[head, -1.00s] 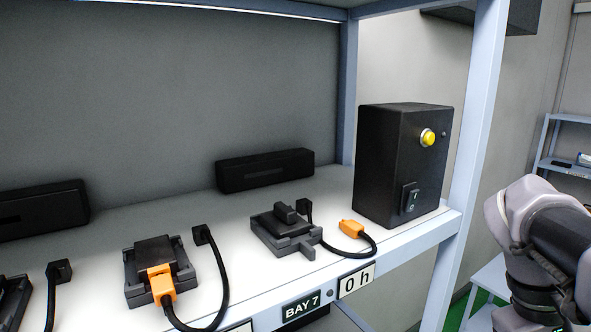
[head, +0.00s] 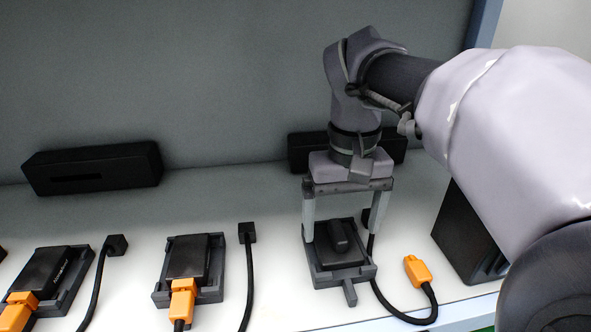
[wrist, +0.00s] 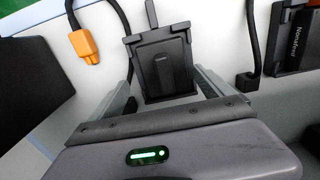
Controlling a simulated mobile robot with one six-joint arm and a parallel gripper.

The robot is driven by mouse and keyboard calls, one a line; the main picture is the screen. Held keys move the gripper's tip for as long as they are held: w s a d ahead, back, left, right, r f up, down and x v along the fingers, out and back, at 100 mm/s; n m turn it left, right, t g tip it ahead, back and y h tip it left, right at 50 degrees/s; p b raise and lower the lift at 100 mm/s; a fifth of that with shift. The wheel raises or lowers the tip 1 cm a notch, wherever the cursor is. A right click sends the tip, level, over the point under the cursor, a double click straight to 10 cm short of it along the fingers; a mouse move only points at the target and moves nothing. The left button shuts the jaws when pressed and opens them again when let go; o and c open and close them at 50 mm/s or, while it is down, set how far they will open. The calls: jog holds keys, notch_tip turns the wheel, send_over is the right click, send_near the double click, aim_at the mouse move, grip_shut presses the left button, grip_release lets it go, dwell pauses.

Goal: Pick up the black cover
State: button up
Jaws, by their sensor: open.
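The black cover (head: 338,243) is a flat dark plate with a raised ridge handle, seated in a grey cradle (head: 350,293) on the white shelf. In the wrist view the cover (wrist: 164,75) lies beyond my fingers, its ridge pointing away. My gripper (head: 341,230) points down over the cover, with its two fingers spread wide on either side of the ridge. It is open and holds nothing. In the head view the fingertips look low, near the cover's left and right edges. I cannot tell whether they touch it.
An orange plug (head: 417,271) on a black cable lies right of the cradle. A black box (head: 466,236) stands further right, partly behind my arm. Two more cradles (head: 210,292) with dark packs and orange plugs stand to the left. A black bar (head: 92,167) sits at the back.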

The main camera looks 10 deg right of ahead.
jog(key=shift+s+a+f, duration=0.55)
jog(key=shift+s+a, duration=0.1)
jog(key=shift+s, duration=0.1)
jog(key=shift+w+a, duration=0.1)
jog(key=shift+a, duration=0.05)
jog(key=shift+w, duration=0.3)
jog(key=shift+c, duration=0.6)
jog(key=shift+w+d+f, duration=0.1)
jog(key=shift+w+d, duration=0.1)
jog(key=shift+d, duration=0.2)
jog(key=c, duration=0.4)
jog(key=shift+d, duration=0.1)
jog(key=c, duration=0.3)
jog(key=shift+s+a, duration=0.25)
jog(key=shift+s, duration=0.1)
jog(key=c, duration=0.7)
jog(key=shift+o, duration=0.2)
jog(key=shift+w, duration=0.15)
